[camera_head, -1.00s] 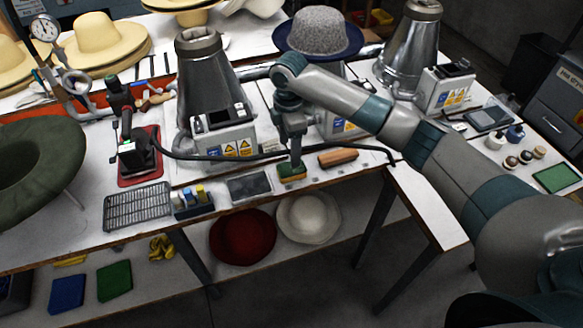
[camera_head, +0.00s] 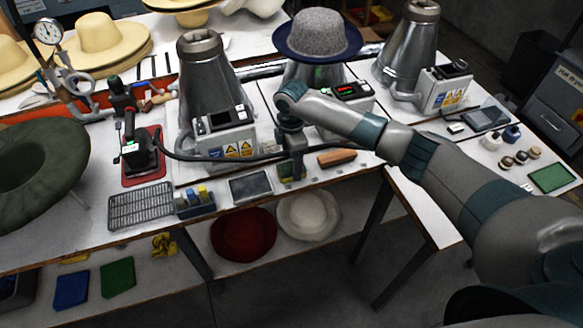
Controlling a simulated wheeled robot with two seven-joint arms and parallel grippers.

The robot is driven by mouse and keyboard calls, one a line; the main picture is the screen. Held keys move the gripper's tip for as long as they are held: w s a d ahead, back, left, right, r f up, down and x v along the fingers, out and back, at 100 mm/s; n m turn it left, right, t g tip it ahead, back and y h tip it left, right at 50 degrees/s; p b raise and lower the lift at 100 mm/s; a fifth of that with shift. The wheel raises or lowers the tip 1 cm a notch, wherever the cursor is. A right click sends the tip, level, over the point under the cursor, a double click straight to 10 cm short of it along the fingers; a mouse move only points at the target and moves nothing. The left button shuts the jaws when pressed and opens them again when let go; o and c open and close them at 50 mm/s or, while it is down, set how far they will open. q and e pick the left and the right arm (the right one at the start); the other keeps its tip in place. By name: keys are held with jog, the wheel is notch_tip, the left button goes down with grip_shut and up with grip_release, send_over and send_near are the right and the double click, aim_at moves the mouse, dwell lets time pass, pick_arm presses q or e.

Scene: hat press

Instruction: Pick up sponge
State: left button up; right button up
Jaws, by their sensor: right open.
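The green sponge (camera_head: 285,172) lies near the front edge of the workbench, in the middle of the picture, partly hidden by my right gripper. My right gripper (camera_head: 297,172) points down at the sponge, with its fingers open and low around or just beside it. I cannot tell whether the fingers touch it. My left gripper is not in view.
A wooden-handled brush (camera_head: 337,157) lies just right of the sponge, and a dark flat pad (camera_head: 250,186) lies to its left. A black hose (camera_head: 225,157) runs behind. A metal press cone (camera_head: 203,82) and a grey felt hat (camera_head: 318,34) stand farther back.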

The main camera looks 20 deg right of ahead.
jog(key=shift+f, duration=0.6)
jog(key=c, duration=1.1)
